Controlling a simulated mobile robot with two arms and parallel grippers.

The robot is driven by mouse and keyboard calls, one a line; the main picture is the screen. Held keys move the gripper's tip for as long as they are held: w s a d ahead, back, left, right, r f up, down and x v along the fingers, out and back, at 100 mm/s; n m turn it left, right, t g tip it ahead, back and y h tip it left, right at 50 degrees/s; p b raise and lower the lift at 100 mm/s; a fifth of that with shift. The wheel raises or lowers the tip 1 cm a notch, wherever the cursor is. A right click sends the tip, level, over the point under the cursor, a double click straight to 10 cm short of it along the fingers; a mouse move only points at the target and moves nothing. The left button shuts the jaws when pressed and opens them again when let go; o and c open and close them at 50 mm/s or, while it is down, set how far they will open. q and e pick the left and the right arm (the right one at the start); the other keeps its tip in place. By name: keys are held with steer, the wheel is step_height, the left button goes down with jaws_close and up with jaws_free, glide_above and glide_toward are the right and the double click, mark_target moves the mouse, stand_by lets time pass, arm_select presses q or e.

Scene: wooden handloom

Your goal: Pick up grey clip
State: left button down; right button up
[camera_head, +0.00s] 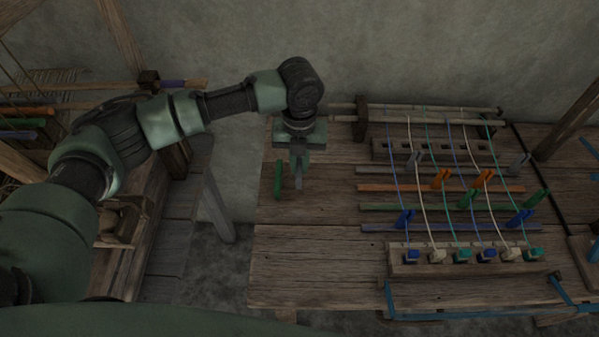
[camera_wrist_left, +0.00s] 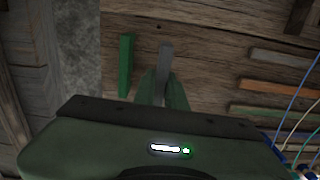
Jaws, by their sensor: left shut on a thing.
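The grey clip (camera_wrist_left: 164,64) is between the fingers of my left gripper (camera_wrist_left: 163,88) in the left wrist view, its far end sticking out past the fingertips. In the head view my left gripper (camera_head: 299,160) points down over the left part of the wooden table, with the grey clip (camera_head: 298,177) at its tips. I cannot tell whether the clip touches the table. A green clip (camera_head: 278,180) lies just left of it, apart from the gripper; it also shows in the left wrist view (camera_wrist_left: 126,66). My right gripper is not in view.
To the right, coloured threads run over several bars with orange, blue, green and grey clips (camera_head: 414,160) to a block of pegs (camera_head: 465,260). The table's (camera_head: 300,255) front left is clear. A wooden loom frame stands at the left beyond a gap.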

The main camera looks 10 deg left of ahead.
mark_target(300, 162)
arm_select(q)
step_height(300, 162, up, 15)
steer(key=shift+r+b, duration=0.2)
steer(key=shift+b, duration=0.25)
stand_by(0.3)
